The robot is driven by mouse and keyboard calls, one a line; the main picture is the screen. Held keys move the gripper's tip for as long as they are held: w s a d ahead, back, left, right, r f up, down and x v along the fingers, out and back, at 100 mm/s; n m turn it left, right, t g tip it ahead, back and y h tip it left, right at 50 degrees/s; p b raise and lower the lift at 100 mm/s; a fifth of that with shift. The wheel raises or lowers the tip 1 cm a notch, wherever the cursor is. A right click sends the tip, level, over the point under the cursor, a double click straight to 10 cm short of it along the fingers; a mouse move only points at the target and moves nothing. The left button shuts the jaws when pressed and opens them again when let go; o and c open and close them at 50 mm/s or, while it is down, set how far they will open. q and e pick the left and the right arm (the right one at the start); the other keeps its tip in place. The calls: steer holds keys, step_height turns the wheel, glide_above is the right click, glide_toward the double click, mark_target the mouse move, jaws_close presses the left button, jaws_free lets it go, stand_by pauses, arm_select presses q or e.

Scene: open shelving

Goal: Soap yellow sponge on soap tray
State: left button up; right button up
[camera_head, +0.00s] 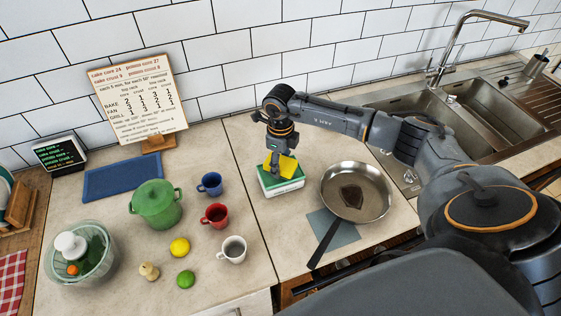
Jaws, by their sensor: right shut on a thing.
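The yellow sponge (288,166) is tilted and held in my right gripper (278,158). My right gripper points down and is shut on the sponge, just above the soap tray. The soap tray (283,187) is a small white-edged box with a green top, on the counter left of the frying pan. The sponge overlaps the tray's green top in the picture; I cannot tell whether they touch. My left gripper is not in view.
A frying pan (372,190) rests on a grey-blue mat (345,234) right of the tray. Blue (211,182), red (215,215) and white (233,249) mugs stand to the left, near a green pot (156,204). A sink (478,97) is at the back right.

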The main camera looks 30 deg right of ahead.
mark_target(281, 162)
steer(key=shift+s+f+b, duration=0.15)
steer(key=shift+f+b, duration=0.75)
steer(key=shift+f, duration=0.05)
stand_by(1.8)
steer(key=shift+r+p, duration=2.15)
steer(key=shift+r, duration=1.5)
